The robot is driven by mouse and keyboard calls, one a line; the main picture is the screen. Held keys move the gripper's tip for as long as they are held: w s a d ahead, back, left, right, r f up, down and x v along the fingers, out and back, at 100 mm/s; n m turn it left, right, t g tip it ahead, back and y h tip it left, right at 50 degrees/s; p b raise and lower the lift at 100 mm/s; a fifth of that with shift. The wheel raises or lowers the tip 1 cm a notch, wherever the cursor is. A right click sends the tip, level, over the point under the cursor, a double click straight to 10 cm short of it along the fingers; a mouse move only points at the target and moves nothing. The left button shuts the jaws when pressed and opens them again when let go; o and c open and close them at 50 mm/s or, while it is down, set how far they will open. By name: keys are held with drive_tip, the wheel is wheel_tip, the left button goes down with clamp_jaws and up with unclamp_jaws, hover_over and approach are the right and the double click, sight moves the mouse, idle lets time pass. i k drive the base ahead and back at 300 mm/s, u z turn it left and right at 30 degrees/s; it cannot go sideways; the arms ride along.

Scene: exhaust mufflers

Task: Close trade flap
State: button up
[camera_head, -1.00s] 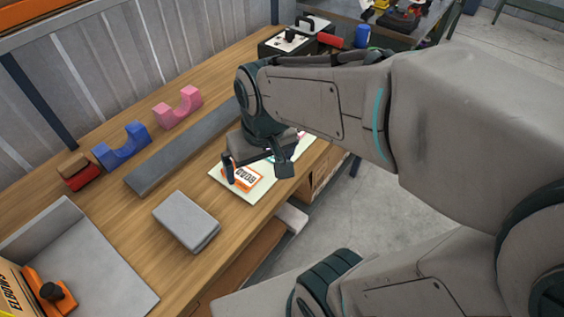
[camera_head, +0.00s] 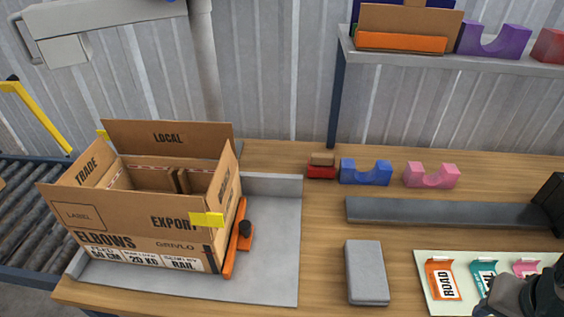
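An open cardboard box (camera_head: 150,255) marked ELBOWS stands on a grey plate at the left of the bench. Its trade flap (camera_head: 90,166), lettered TRADE, is raised on the left side. The LOCAL flap (camera_head: 168,139) stands up at the back, and another flap (camera_head: 227,170) is raised on the right. The EXPORT flap (camera_head: 150,218) is at the front, also not folded over the opening. Brown dividers show inside. My gripper (camera_head: 522,298) is partly in view at the bottom right, over the card mat, far from the box. Its fingers cannot be made out.
An orange clamp (camera_head: 238,243) with a black knob stands against the box's right side. Yellow clips (camera_head: 207,219) sit at box corners. A grey block (camera_head: 366,272), grey bar (camera_head: 440,213) and blue cradle (camera_head: 365,172) lie to the right. A roller conveyor (camera_head: 35,220) is at left.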

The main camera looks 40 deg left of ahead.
sight(89, 168)
drive_tip(key=u, duration=2.5)
drive_tip(key=k, duration=1.15)
drive_tip(key=u, duration=0.95)
drive_tip(key=i, duration=1.35)
drive_tip(key=z, duration=0.5)
drive_tip(key=i, duration=0.75)
drive_tip(key=z, duration=0.7)
